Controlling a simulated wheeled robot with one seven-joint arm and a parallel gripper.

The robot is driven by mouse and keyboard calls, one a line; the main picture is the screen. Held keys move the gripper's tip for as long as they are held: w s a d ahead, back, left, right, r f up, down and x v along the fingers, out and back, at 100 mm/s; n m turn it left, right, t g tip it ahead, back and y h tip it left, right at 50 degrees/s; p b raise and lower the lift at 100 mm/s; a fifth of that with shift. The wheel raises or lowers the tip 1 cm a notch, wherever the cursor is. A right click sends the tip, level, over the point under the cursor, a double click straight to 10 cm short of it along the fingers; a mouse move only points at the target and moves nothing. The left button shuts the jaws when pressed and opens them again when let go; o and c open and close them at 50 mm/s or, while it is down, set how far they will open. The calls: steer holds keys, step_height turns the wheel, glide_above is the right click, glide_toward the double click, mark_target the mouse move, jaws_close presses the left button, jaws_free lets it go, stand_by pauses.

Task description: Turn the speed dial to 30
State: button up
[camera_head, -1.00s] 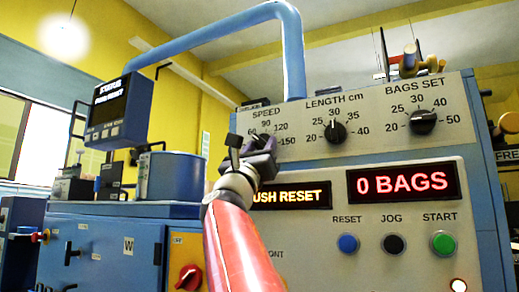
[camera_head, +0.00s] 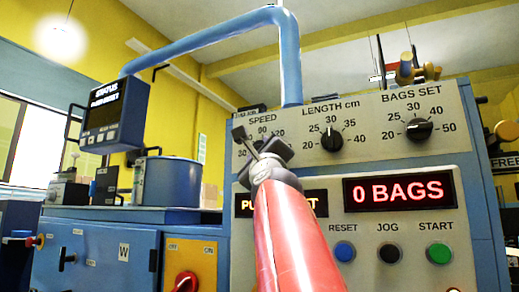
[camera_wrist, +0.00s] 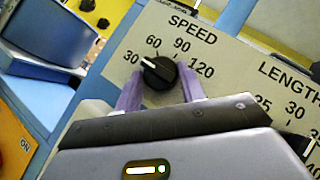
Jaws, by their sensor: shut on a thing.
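The speed dial (camera_wrist: 158,73) is a round black knob with a white mark, under the word SPEED on the pale panel (camera_wrist: 105,57). Its mark points up and left, near the 30 and on the side towards the 60; I cannot tell whether it is exactly on 30. My gripper (camera_wrist: 159,78) has its two purple fingers on either side of the knob, shut on it. In the head view my gripper (camera_head: 262,150) covers the speed dial and part of its scale.
Right of the speed dial are the length dial (camera_head: 332,139) and the bags set dial (camera_head: 419,129). Below are a red "0 BAGS" display (camera_head: 401,191), a partly hidden display (camera_head: 251,204), and the blue reset (camera_head: 345,251), black jog (camera_head: 390,253) and green start (camera_head: 438,253) buttons.

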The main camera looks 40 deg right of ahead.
steer(key=shift+n+y, duration=0.3)
steer(key=shift+n, duration=0.2)
steer(key=o, duration=1)
steer(key=shift+c, duration=0.2)
steer(key=b+v, duration=0.2)
steer(key=v, duration=0.5)
steer(key=shift+s+a+f, duration=0.2)
steer(key=shift+s, duration=0.1)
